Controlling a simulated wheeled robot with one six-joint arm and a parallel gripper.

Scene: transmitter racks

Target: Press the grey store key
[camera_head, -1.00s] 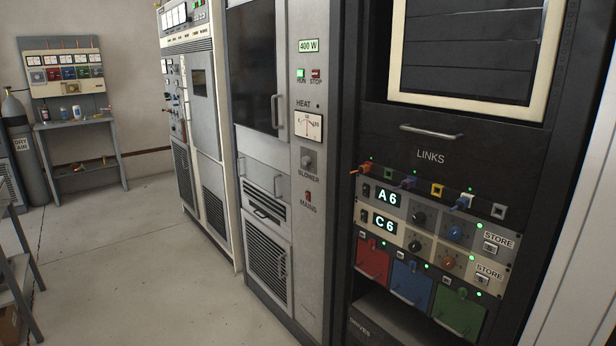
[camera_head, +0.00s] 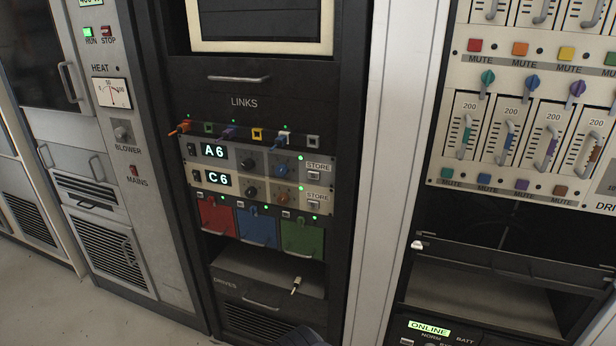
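The grey panel (camera_head: 236,157) shows A6 and carries a black knob and a blue knob. Its STORE key (camera_head: 314,176) is a small pale square at the right end, under the STORE label, with a lit green lamp to its upper left. Just below, the cream panel (camera_head: 234,184) shows C6, with a black and an orange knob. It has a similar STORE key (camera_head: 313,205) with its own green lamp. Nothing covers either key. My gripper is not in view. A dark shape at the bottom edge may be part of my arm.
The LINKS row of coloured sockets (camera_head: 257,135) is above the panels. Red, blue and green drive fronts (camera_head: 302,238) are below, over an open shelf (camera_head: 262,272) with a small pale item. A MUTE fader rack (camera_head: 520,130) stands to the right. Floor shows lower left.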

